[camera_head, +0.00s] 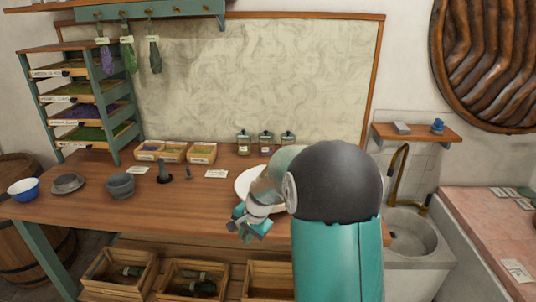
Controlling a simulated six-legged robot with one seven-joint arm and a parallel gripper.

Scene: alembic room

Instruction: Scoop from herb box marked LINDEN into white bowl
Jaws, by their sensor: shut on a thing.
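Three small wooden herb boxes stand in a row at the back of the table: a left one (148,151), a middle one (173,153) and a right one (202,154). Each has a pale label too small to read, so I cannot tell which is LINDEN. A wide white dish or bowl (243,183) sits right of the middle, partly hidden by my arm. My gripper (255,230) is low at the table's front edge, in front of the white dish. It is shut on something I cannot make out.
A blue bowl with a pale inside (23,191), a grey dish (68,183), a grey mortar (121,186) and dark upright pieces (164,173) stand left. Several lidded jars (266,142) stand behind. A herb rack (92,105) rises at left. Crates (195,280) sit below.

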